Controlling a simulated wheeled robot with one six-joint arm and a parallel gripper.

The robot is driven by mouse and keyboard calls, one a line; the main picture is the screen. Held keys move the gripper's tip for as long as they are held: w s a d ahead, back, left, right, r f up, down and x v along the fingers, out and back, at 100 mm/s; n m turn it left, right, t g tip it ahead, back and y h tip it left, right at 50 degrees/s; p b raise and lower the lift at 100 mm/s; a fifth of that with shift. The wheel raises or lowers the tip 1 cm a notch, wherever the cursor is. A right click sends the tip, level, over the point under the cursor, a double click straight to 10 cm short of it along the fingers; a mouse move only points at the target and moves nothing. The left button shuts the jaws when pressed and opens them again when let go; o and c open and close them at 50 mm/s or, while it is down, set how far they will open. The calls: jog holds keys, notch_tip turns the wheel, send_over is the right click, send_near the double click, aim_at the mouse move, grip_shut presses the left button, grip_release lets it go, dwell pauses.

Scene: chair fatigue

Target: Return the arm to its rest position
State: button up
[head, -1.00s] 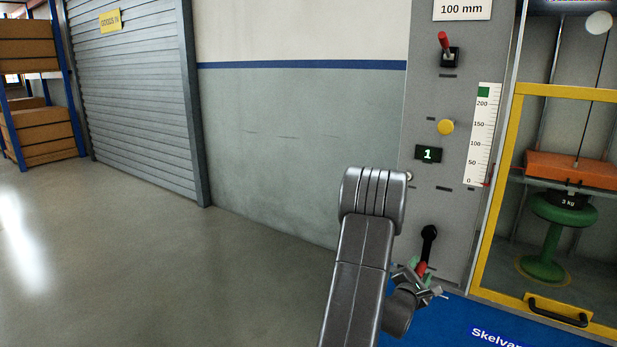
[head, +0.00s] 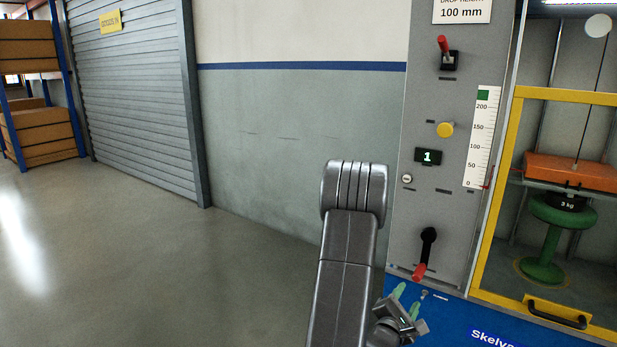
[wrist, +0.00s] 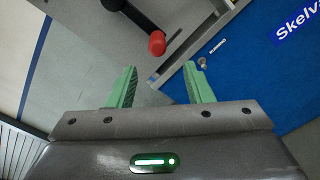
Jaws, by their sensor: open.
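My gripper (head: 407,302) is at the lower middle of the head view, in front of the blue base of the test machine. Its green fingers stand apart with nothing between them; they also show in the wrist view (wrist: 160,88). The grey control panel (head: 450,215) rises behind it. A black lever with a red knob (head: 420,271) sits low on the panel, just above and apart from my gripper. The same red knob shows beyond the fingertips in the wrist view (wrist: 157,43).
A yellow-framed guard door (head: 495,200) with a black handle (head: 556,314) stands at right. Behind it are an orange block (head: 570,171) and a green stool (head: 543,268). The floor at left is clear.

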aim_at(420, 273)
jog(key=b+x, duration=0.1)
jog(key=x, duration=1.1)
jog(key=shift+w+d, duration=0.15)
jog(key=shift+w, duration=0.15)
jog(key=w+a+r+m+p, duration=0.2)
jog(key=a+r+m, duration=0.2)
jog(key=m, duration=0.6)
jog(key=w+a+r+m+p, duration=0.3)
jog(key=r+m, duration=0.5)
jog(key=m, duration=0.3)
jog(key=shift+a+r, duration=0.3)
jog(key=shift+a, duration=0.4)
jog(key=shift+w, duration=0.1)
jog(key=shift+a, duration=0.15)
